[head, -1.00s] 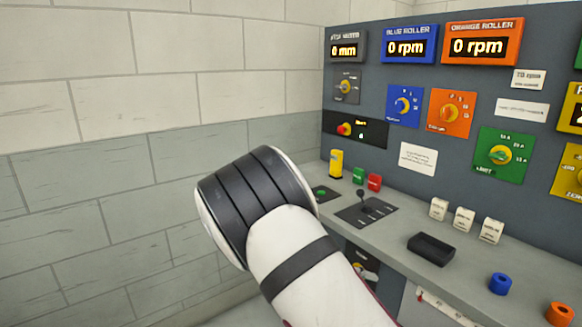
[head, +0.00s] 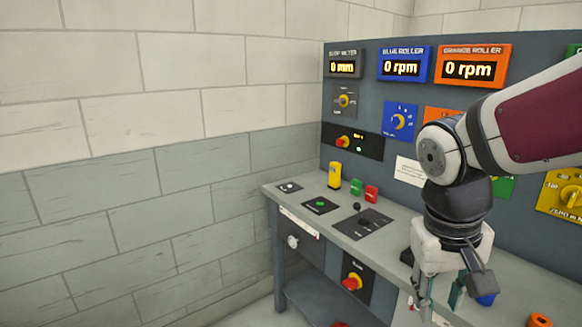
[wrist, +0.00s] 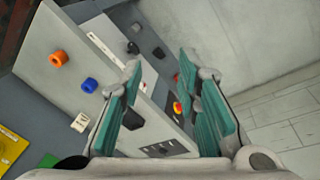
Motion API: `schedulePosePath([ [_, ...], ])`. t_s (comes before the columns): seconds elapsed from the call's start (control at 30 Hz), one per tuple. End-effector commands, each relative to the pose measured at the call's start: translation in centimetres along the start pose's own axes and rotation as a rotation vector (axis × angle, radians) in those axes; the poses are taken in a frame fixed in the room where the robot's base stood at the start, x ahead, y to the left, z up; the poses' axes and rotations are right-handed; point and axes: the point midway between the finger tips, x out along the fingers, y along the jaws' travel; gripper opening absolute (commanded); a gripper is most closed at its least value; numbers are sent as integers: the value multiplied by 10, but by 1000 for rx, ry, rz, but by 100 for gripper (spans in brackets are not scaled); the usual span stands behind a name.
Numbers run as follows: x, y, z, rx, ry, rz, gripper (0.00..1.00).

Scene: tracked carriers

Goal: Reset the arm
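My arm (head: 530,115) reaches in from the right edge of the head view, with white links and a dark red panel. Its wrist bends downward, and my gripper (head: 440,303) hangs pointing down in front of the bench's front edge. In the wrist view my gripper (wrist: 160,70) has its two teal-padded fingers wide apart with nothing held between them. The bench top and front show beyond the fingers. The lowest part of the fingertips is hard to make out in the head view.
The grey bench (head: 318,218) carries a yellow block (head: 334,175), green and red blocks, and a lever plate (head: 362,222). A blue ring (wrist: 90,85) and an orange ring (wrist: 58,59) lie on it. The control panel (head: 385,80) stands behind.

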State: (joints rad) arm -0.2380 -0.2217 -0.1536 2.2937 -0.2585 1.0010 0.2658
Motion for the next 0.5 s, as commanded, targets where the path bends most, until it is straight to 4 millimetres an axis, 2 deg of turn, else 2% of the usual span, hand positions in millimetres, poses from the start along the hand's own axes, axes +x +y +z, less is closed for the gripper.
schedulePosePath([
  [0.03, -14, 3, 15, 7, 30, -29, 30],
  [0.2, -45, 3, 60, 3, 123, -110, 30],
  [0.4, -65, -2, 100, -7, 220, -158, 30],
  [0.5, -69, -4, 110, -11, 249, -168, 30],
])
